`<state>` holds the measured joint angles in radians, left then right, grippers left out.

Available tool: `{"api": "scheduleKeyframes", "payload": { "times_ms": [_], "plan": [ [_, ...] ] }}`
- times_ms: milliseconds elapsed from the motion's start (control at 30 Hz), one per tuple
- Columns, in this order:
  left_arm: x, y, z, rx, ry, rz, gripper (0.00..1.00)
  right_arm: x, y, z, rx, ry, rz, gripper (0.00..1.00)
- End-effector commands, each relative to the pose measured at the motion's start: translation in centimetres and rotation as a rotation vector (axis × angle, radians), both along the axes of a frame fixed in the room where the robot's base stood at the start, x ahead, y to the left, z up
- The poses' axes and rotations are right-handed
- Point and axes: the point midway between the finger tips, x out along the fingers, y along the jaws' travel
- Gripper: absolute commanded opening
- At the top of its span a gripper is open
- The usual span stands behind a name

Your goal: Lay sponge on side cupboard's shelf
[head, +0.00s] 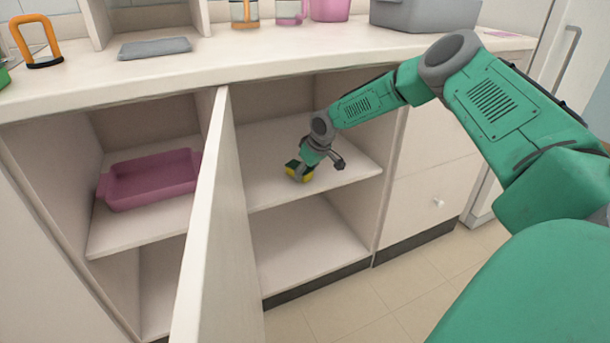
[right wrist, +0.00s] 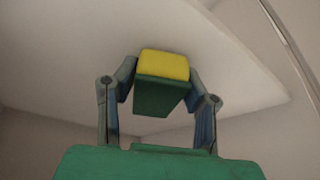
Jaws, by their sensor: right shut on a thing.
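The sponge (head: 292,171), yellow with a dark green side, is in the right compartment of the open cupboard. In the right wrist view the sponge (right wrist: 163,65) sits between both fingers of my right gripper (right wrist: 160,88), which is shut on it. The shelf is otherwise bare. My left gripper is not in view.
The open door (head: 208,225) sticks out left of this compartment. A pink tray (head: 150,182) lies on the shelf left of the door. The countertop (head: 225,68) above bears a grey pad (head: 154,48), an orange-handled item (head: 36,40) and a grey bin (head: 425,14).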

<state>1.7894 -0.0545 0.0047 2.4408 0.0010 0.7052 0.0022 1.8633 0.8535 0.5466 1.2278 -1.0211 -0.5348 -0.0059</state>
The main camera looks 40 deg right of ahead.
Motion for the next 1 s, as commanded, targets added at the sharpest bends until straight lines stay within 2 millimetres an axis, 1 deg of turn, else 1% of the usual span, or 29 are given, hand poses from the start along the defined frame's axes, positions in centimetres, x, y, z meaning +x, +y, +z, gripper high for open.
{"api": "scheduleKeyframes", "payload": {
  "times_ms": [133, 167, 200, 867, 967, 1000],
  "plan": [
    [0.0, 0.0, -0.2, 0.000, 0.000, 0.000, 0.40, -0.1, -0.2, -0.7, 0.003, 0.001, -0.001, 0.18],
    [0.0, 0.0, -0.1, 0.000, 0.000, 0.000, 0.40, -0.1, -0.2, -0.7, 0.003, 0.000, -0.001, 0.48],
    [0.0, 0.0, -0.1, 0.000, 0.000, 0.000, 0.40, -0.1, -0.2, -0.7, 0.003, 0.001, -0.001, 0.58],
    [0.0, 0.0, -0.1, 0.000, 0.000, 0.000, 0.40, -0.1, -0.2, -0.5, 0.002, 0.001, -0.001, 0.58],
    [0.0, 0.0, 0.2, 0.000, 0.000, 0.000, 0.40, -0.1, -0.2, 0.2, 0.003, 0.000, -0.001, 0.58],
    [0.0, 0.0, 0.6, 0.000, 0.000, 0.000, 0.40, -0.3, -0.2, 0.7, 0.001, 0.000, -0.001, 0.58]
  ]
}}
